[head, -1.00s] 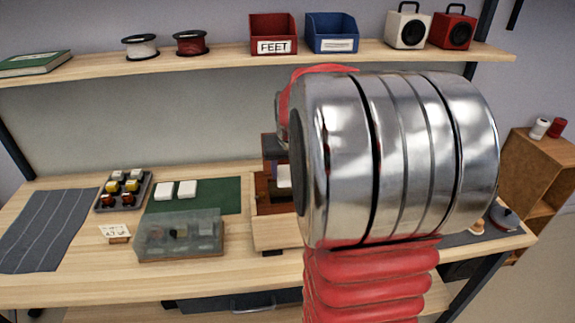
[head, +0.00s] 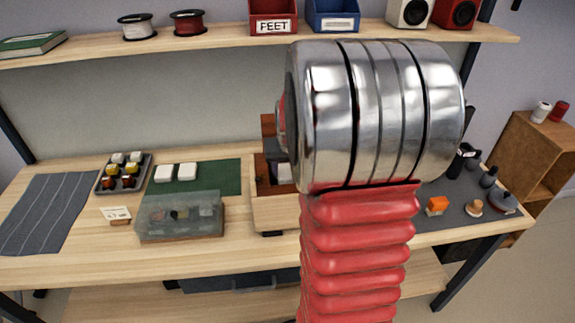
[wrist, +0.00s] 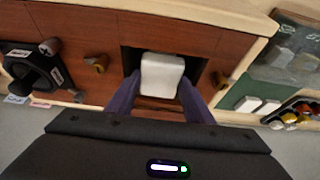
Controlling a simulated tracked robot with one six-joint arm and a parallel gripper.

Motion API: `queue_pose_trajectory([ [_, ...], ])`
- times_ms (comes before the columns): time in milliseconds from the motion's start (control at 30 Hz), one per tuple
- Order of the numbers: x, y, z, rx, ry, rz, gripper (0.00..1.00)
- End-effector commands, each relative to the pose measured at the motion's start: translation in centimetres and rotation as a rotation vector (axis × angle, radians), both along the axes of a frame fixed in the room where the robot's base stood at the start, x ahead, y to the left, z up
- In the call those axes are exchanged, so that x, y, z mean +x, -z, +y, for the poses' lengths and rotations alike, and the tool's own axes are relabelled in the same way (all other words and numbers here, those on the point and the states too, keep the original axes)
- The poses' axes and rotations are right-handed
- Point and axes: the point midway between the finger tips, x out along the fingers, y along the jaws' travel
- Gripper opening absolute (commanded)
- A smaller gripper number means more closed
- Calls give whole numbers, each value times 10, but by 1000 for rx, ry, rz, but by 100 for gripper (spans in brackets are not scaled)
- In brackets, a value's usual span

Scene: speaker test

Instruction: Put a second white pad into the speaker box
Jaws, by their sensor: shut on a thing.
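The speaker box stands on the bench, with a pale front wall (head: 278,213) and red-brown panels (wrist: 195,36) around a dark opening. In the wrist view my gripper (wrist: 160,84) has its two purple fingers on either side of a white pad (wrist: 162,68), over or in this opening. Its exact depth I cannot tell. In the head view the pad (head: 284,173) shows at the box, while my arm hides most of the gripper and the box's right part. Two more white pads (head: 164,173) (head: 188,171) lie side by side on the green mat (head: 220,178).
A clear lidded case (head: 180,217) stands in front of the green mat, left of the box. A tray of small parts (head: 124,173) and a striped grey cloth (head: 45,215) lie further left. An orange block (head: 437,206) and other small items sit at right. A shelf (head: 215,41) runs above.

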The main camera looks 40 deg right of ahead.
Motion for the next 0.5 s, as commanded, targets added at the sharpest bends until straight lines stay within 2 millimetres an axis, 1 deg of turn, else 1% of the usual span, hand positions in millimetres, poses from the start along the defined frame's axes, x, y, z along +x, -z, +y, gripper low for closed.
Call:
queue_pose_trajectory([
  [333, 0, 2, 0, 1, 0, 1, 27],
  [367, 0, 2, 0, 1, 0, 1, 48],
  [500, 0, 2, 1, 1, 0, 1, 58],
])
